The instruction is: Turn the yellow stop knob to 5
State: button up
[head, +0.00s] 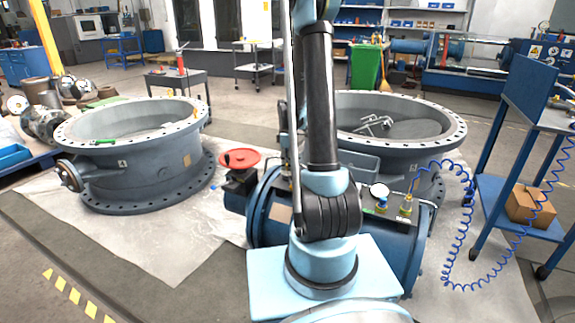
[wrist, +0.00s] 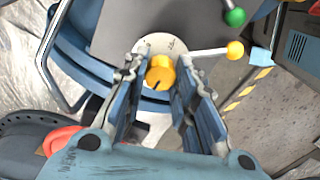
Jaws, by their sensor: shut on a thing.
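The yellow stop knob (wrist: 160,78) is in the upper middle of the wrist view, with a dark pointer line on its face. It sits on a pale round dial plate (wrist: 152,43) with small marks that I cannot read. My gripper (wrist: 160,66) has one finger on each side of the knob and is shut on it. The knob and my gripper cannot be made out in the head view, where my arm blocks part of the scene.
A lever with a yellow ball (wrist: 235,50) is close to the right finger, and a green ball (wrist: 235,17) is above it. A red handwheel (head: 239,158) is left of my arm. Big grey valve bodies (head: 135,180) stand behind. A blue coiled hose (head: 466,220) hangs at right.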

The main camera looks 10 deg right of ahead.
jog(key=shift+w+m, duration=0.15)
jog(key=shift+m, duration=0.25)
jog(key=m, duration=0.5)
jog(key=shift+w+d+m, duration=0.1)
jog(key=shift+m, duration=0.2)
jog(key=m, duration=0.5)
jog(key=shift+m, duration=0.3)
jog(key=o, duration=1.1)
jog(key=shift+c, duration=0.2)
